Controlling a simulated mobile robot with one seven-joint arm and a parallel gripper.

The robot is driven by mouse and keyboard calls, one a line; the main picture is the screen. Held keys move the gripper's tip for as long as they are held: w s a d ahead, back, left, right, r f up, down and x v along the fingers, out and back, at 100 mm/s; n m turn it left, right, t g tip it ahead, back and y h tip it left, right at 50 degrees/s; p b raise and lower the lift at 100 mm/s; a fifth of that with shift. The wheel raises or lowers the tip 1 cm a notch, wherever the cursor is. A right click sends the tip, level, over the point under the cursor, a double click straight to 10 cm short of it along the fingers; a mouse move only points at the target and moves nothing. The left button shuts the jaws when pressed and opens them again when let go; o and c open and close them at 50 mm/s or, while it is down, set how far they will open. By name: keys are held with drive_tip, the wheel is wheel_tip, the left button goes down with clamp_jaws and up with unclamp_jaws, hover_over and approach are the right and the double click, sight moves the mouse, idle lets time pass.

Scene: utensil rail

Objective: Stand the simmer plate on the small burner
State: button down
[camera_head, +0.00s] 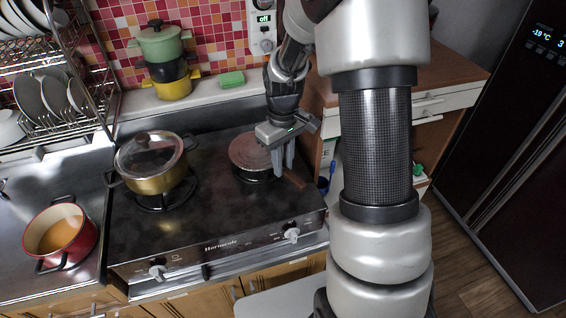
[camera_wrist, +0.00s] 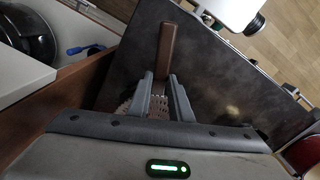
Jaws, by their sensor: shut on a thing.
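The simmer plate (camera_head: 246,152) is a round, reddish-brown disc with a brown handle (camera_head: 294,179) pointing to the lower right. It appears roughly level over the small right burner (camera_head: 254,177); I cannot tell whether it rests on it or hovers just above. My gripper (camera_head: 284,170) points down and is shut on the plate at the handle's inner end. In the wrist view the handle (camera_wrist: 167,48) extends beyond my gripper (camera_wrist: 161,82), and a perforated part of the plate shows between the fingers. Much of the burner is hidden under the disc.
A lidded brass pot (camera_head: 151,172) stands on the left burner. A red pot (camera_head: 60,236) of orange liquid is further left. Stacked pots (camera_head: 162,45) and a green sponge (camera_head: 231,80) sit on the back ledge. The front middle of the hob (camera_head: 205,215) is clear.

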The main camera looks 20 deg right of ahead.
drive_tip(key=shift+f+b, duration=0.35)
drive_tip(key=shift+f, duration=0.15)
drive_tip(key=c, duration=1.5)
unclamp_jaws()
drive_tip(key=shift+c, duration=0.2)
wheel_tip(320, 180, up, 18)
drive_tip(key=p, duration=0.1)
drive_tip(key=shift+f+p, duration=0.25)
drive_tip(key=shift+p, duration=0.1)
